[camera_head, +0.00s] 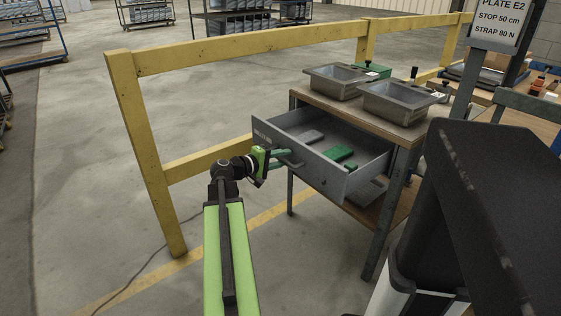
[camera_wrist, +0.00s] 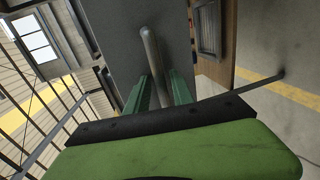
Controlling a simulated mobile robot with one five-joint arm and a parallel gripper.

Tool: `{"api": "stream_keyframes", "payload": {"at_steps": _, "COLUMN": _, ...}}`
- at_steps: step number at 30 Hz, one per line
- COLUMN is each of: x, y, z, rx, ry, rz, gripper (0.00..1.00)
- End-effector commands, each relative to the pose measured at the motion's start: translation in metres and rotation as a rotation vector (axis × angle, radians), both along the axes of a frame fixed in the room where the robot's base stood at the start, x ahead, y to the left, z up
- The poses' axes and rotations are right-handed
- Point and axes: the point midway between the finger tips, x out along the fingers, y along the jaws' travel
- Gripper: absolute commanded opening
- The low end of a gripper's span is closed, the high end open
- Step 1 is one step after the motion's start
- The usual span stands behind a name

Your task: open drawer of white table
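The table (camera_head: 399,126) has a brown wooden top and grey metal legs, rather than looking white. Its grey drawer (camera_head: 333,180) stands well out from under the top, open toward my gripper. A grey tray and green items lie inside it. My gripper (camera_head: 288,159) is at the drawer's front, with its green fingers at the handle. In the wrist view, the metal bar handle (camera_wrist: 149,45) runs between the two fingers (camera_wrist: 158,86), which sit close on both its sides. The grey drawer front (camera_wrist: 120,30) fills the upper middle behind it.
Two metal bins (camera_head: 338,82) stand on the tabletop. A yellow railing (camera_head: 250,45) runs behind and left of the table, with a post (camera_head: 146,150) left of my arm. A sign post stands at the table's right. Open floor lies at left.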

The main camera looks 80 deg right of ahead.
Motion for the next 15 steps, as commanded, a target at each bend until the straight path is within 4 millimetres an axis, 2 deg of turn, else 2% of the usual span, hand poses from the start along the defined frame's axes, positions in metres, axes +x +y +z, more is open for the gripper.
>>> {"api": "stream_keyframes", "payload": {"at_steps": 9, "x": 0.002, "y": 0.002, "z": 0.0, "rx": 0.001, "ry": -0.002, "rz": 0.002, "gripper": 0.34}}
{"api": "stream_keyframes", "payload": {"at_steps": 11, "x": 0.006, "y": 0.007, "z": 0.002, "rx": 0.001, "ry": -0.002, "rz": 0.003, "gripper": 0.34}}
{"api": "stream_keyframes", "payload": {"at_steps": 15, "x": 0.024, "y": 0.03, "z": 0.01, "rx": 0.0, "ry": -0.003, "rz": 0.006, "gripper": 0.34}}
